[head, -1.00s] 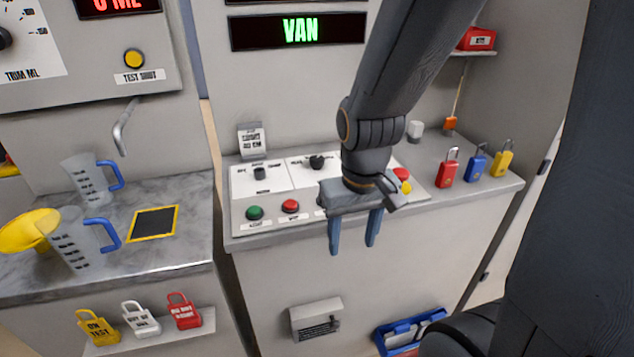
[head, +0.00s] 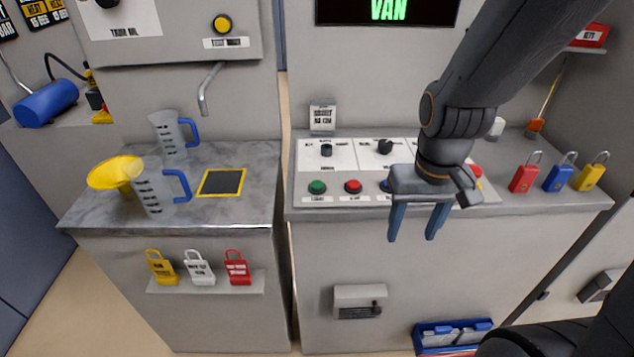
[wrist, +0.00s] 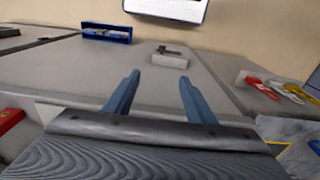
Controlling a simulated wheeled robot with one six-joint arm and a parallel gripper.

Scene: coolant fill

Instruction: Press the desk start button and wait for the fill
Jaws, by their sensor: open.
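The desk control panel (head: 315,170) lies on the right-hand desk in the head view. A green button (head: 317,187) is at its front left, with a red button (head: 353,186) to its right. Their labels are too small to read. A blue button shows partly beside my gripper. My gripper (head: 417,238) is open and empty, in front of the panel's right part, with its fingers pointing down past the desk's front edge. It is apart from the green button. In the wrist view the two blue fingers (wrist: 153,95) stand apart with nothing between them.
Red (head: 524,178), blue (head: 560,178) and yellow (head: 592,177) padlocks stand on the desk's right. Measuring jugs (head: 160,192) and a yellow funnel (head: 108,174) stand on the left counter (head: 100,208). A gap separates counter and desk. A small box (head: 358,294) protrudes from the desk front.

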